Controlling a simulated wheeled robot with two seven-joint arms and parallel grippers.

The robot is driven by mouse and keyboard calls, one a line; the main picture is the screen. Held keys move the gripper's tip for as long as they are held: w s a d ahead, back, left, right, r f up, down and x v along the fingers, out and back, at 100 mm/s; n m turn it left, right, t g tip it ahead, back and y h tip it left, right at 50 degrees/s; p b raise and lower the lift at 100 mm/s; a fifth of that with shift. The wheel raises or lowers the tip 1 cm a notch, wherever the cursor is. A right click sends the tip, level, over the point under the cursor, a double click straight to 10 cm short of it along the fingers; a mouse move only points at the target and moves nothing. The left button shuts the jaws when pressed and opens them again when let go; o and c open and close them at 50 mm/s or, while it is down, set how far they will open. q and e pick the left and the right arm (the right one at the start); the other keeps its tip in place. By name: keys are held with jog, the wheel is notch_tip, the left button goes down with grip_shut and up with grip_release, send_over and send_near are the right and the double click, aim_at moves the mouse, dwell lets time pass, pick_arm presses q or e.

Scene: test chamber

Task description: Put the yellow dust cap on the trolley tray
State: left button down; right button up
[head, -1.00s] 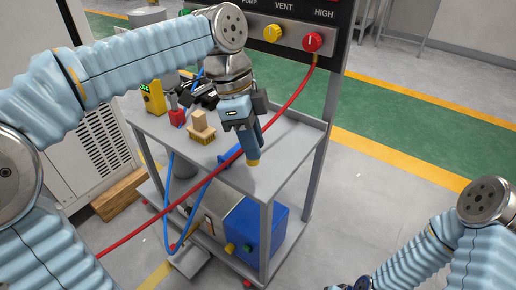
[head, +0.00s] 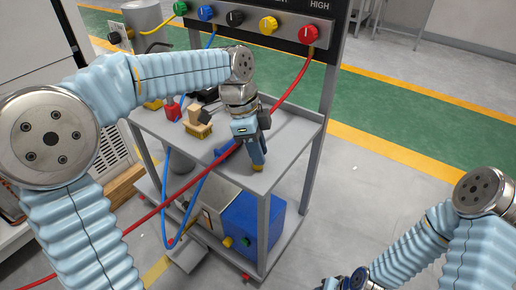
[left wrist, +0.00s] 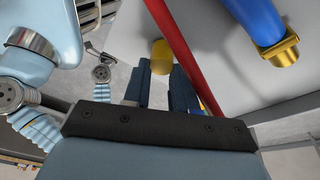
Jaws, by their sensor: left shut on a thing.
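My left gripper (head: 254,150) is shut on the yellow dust cap (head: 258,167) and points down over the front right part of the grey trolley tray (head: 290,140). In the left wrist view the cap (left wrist: 161,57) shows as a short yellow cylinder by the fingertips (left wrist: 160,80). I cannot tell whether the cap touches the tray or hangs just above it. My right arm is at the lower right of the head view; only part of its dark end (head: 345,283) shows at the bottom edge, so its jaws are unclear.
A wooden brush (head: 198,128) and a red item (head: 173,110) stand on the tray's left. A red hose (head: 150,213) crosses in front of the trolley. A blue piece with a brass end (left wrist: 272,38) lies near the gripper. A blue box (head: 255,225) sits on the lower shelf.

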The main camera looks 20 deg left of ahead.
pick_arm(q)
jog(key=c, duration=0.9)
grip_release()
jog(key=shift+f, duration=0.1)
jog(key=shift+r, duration=0.25)
jog(key=p+v, duration=0.1)
jog(key=v, duration=1)
jog(key=shift+r+p, duration=0.3)
jog(key=shift+r, duration=0.1)
jog(key=shift+a, duration=0.1)
